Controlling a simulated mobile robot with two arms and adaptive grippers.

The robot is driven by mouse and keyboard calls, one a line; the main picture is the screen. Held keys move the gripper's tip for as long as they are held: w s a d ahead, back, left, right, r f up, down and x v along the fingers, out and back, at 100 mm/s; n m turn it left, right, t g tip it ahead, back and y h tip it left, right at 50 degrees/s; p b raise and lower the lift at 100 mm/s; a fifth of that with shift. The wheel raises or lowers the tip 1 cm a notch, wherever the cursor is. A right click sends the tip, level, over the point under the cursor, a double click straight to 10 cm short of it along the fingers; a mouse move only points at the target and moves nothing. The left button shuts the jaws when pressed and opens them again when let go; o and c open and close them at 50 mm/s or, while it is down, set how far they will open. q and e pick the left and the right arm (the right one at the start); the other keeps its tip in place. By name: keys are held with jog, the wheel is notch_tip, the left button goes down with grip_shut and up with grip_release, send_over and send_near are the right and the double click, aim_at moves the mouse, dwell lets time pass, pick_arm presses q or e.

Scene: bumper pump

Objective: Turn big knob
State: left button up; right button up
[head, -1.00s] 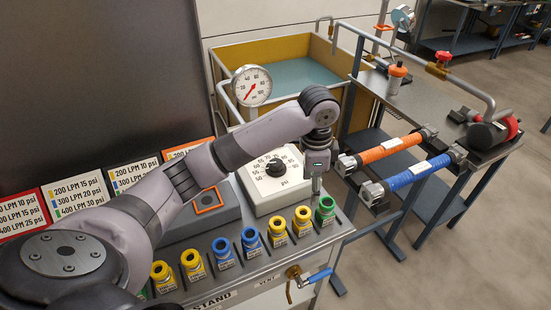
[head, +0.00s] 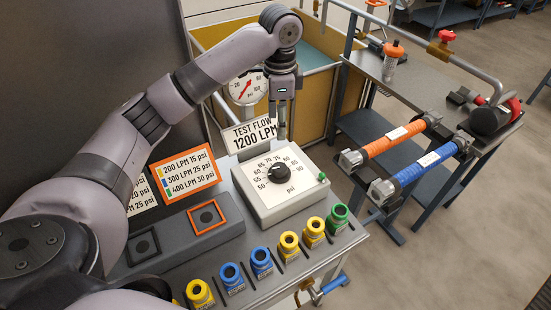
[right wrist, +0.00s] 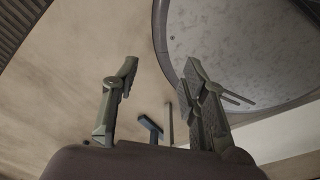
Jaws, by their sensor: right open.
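The big black knob (head: 278,172) sits at the middle of a white dial marked in psi, on a pale box (head: 262,205) on the bench. A small green button (head: 322,177) is at the box's right edge. My left gripper (head: 282,138) hangs fingers down above and behind the knob, near the box's back edge, apart from the knob. Its fingers look close together, and I cannot tell whether they are shut. My right gripper (right wrist: 160,70) shows only in the right wrist view, open and empty; no knob is in that view.
A "TEST FLOW 1200 LPM" sign (head: 250,135) and a round gauge (head: 245,88) stand behind the dial box. Several coloured couplings (head: 262,262) line the bench's front. Orange and blue hoses (head: 395,138) lie to the right. A yellow-walled tank (head: 318,95) is behind.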

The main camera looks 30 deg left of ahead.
pick_arm(q)
send_over(279, 167)
notch_tip(279, 167, down, 5)
notch_tip(279, 167, down, 10)
jog(key=shift+r+p, duration=0.2)
jog(key=shift+p, duration=0.75)
jog(key=shift+f, duration=0.6)
pick_arm(e)
jog(key=shift+s+d+r, duration=0.25)
jog(key=shift+d+r, duration=0.1)
jog(key=shift+r, duration=0.15)
jog(key=shift+s+d+r, duration=0.2)
jog(key=shift+d+r, duration=0.1)
jog(key=shift+r, duration=0.2)
jog(key=shift+d, duration=0.1)
pick_arm(q)
jog(key=shift+c, duration=0.5)
pick_arm(e)
jog(key=shift+d, duration=0.1)
pick_arm(q)
jog(key=shift+c, duration=0.6)
jog(key=c, duration=0.9)
